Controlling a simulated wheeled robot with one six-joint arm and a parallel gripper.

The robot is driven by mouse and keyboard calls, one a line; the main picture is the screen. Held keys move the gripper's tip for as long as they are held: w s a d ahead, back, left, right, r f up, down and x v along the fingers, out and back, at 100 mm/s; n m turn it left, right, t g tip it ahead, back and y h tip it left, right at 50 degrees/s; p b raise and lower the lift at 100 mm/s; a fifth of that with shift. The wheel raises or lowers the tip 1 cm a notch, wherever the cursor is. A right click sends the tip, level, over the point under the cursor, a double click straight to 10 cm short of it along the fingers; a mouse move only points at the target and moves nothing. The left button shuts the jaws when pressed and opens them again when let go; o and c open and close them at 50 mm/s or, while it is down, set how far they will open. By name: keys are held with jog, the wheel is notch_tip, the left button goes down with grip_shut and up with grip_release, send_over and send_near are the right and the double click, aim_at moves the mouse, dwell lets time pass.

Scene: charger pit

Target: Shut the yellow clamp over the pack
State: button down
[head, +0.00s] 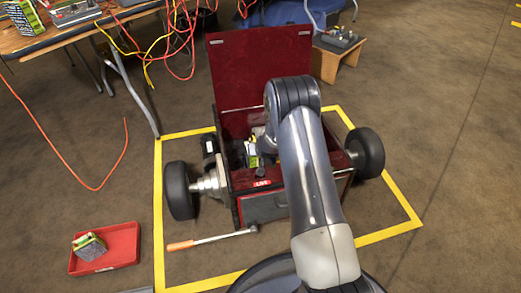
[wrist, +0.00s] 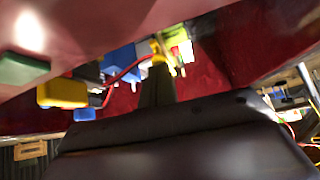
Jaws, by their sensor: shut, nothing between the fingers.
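The red wheeled box (head: 232,188) stands with its lid raised, a "LIVE" label on its front edge. Inside, a small yellow-green and white patch (head: 251,150) shows beside my arm; I cannot tell clamp from pack there. In the wrist view a yellow piece (wrist: 156,47), perhaps the clamp, shows just beyond the tip of my gripper (wrist: 157,72), with a bright yellow-green and white part (wrist: 178,44) behind it. My gripper is shut and empty; whether it touches the yellow piece is unclear. In the head view my arm hides most of the box's interior.
In the wrist view, yellow (wrist: 62,93), green (wrist: 22,68) and blue (wrist: 120,57) blocks and a red cable are close by. A red tray (head: 118,252) with a green-and-grey pack (head: 89,246) and an orange-handled bar (head: 205,240) lie on the floor. Yellow tape (head: 159,215) surrounds the box.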

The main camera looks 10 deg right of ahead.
jog(key=shift+s+d+f, duration=0.15)
jog(key=shift+s+f, duration=0.35)
jog(key=shift+f, duration=0.1)
jog(key=w+r+p+v, duration=0.1)
jog(key=p+v, duration=0.3)
jog(key=v, duration=0.7)
jog(key=b+x, duration=0.3)
jog(key=x, duration=0.7)
jog(key=shift+f+b, duration=0.3)
jog(key=shift+f, duration=0.1)
